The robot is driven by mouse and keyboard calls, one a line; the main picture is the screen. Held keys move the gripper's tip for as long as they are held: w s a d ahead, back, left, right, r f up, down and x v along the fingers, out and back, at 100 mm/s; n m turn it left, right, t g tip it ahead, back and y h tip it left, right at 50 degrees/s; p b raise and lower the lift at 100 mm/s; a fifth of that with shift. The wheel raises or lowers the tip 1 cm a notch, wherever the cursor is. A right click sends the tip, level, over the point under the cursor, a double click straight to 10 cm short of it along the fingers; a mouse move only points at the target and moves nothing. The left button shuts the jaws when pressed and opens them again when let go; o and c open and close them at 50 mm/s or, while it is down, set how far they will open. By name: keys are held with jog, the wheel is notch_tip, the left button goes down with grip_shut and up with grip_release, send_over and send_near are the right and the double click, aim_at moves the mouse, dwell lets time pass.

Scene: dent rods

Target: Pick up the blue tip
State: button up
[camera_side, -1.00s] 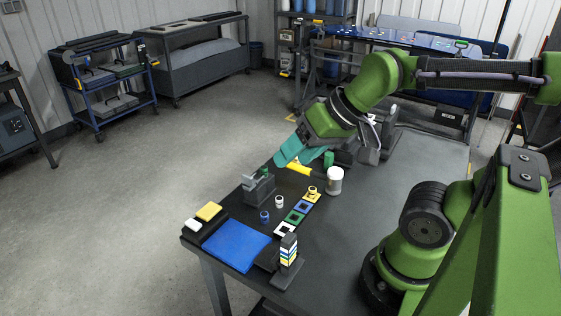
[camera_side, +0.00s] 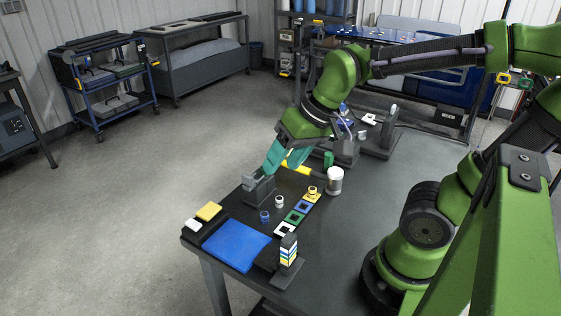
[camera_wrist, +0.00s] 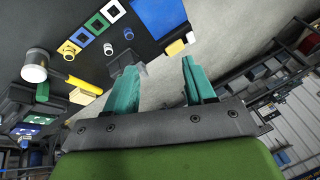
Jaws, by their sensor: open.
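The blue tip (camera_side: 264,216) is a small ringed cylinder standing on the dark table. It also shows at the top of the wrist view (camera_wrist: 128,33). A white tip (camera_side: 279,201) stands behind it, and a yellow tip (camera_side: 312,191) is on a yellow square. My gripper (camera_side: 279,167) has teal fingers and points down by the dark grey block (camera_side: 259,191), farther back than the blue tip. In the wrist view my gripper (camera_wrist: 160,64) has its fingers wide apart with nothing between them. The fingers partly hide the block's top.
White (camera_side: 284,229), green (camera_side: 294,216) and blue (camera_side: 303,206) square frames lie in a row. A blue mat (camera_side: 235,245) and a striped stack (camera_side: 289,252) are at the front. The table's left edge is close to the block.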

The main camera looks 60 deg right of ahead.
jog(key=w+d+f+n+g+h, duration=0.15)
jog(key=w+d+f+g, duration=0.3)
jog(key=w, duration=0.45)
send_over(264, 214)
jog(key=shift+m+g, duration=0.25)
notch_tip(264, 214, down, 12)
jog(key=shift+a+r, duration=0.1)
jog(key=shift+r, duration=0.1)
jog(key=shift+d+f, duration=0.2)
jog(key=shift+f, duration=2.5)
jog(key=shift+c, duration=0.3)
grip_shut()
